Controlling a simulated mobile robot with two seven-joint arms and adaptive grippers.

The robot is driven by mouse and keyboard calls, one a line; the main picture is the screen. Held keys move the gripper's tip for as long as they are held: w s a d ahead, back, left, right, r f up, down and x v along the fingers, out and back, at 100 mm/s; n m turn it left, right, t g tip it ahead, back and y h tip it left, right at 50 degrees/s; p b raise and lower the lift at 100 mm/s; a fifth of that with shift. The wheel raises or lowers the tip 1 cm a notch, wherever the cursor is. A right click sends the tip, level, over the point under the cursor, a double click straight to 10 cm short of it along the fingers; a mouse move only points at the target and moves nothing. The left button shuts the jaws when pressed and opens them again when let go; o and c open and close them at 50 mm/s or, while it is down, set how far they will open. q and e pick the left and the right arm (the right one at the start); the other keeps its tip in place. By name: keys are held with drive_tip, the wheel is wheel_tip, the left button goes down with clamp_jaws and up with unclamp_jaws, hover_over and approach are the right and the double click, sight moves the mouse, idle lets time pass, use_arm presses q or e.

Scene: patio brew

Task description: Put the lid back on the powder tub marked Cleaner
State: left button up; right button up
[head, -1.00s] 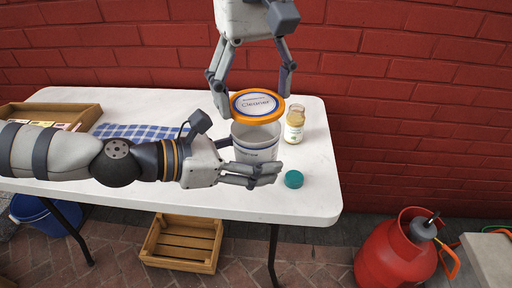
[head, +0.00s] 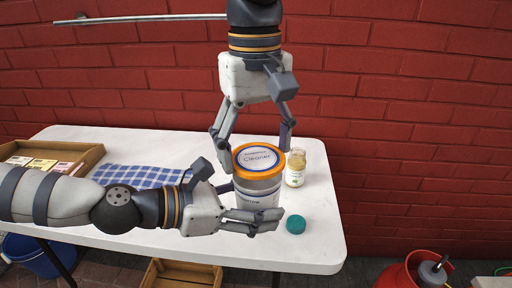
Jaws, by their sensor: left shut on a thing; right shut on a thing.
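The white powder tub (head: 256,190) stands upright on the white table. My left gripper (head: 252,220) is shut on the tub's lower body from the left front. The orange-rimmed lid (head: 259,158), with a label reading Cleaner, sits level at the top of the tub and appears to touch its rim. My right gripper (head: 253,142) comes down from above and is shut on the lid, with one finger on each side. I cannot tell whether the lid is pressed fully down. Part of the tub is hidden behind my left fingers.
A glass jar (head: 295,168) with pale contents stands close to the right of the tub. A teal cap (head: 295,224) lies on the table (head: 318,240) at front right. A blue checked cloth (head: 135,176) and a wooden tray (head: 78,154) of packets are at left.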

drive_tip(key=shift+f, duration=0.85)
drive_tip(key=shift+f, duration=0.6)
drive_tip(key=o, duration=0.8)
wheel_tip(320, 180, up, 12)
drive_tip(key=shift+w+r, duration=0.1)
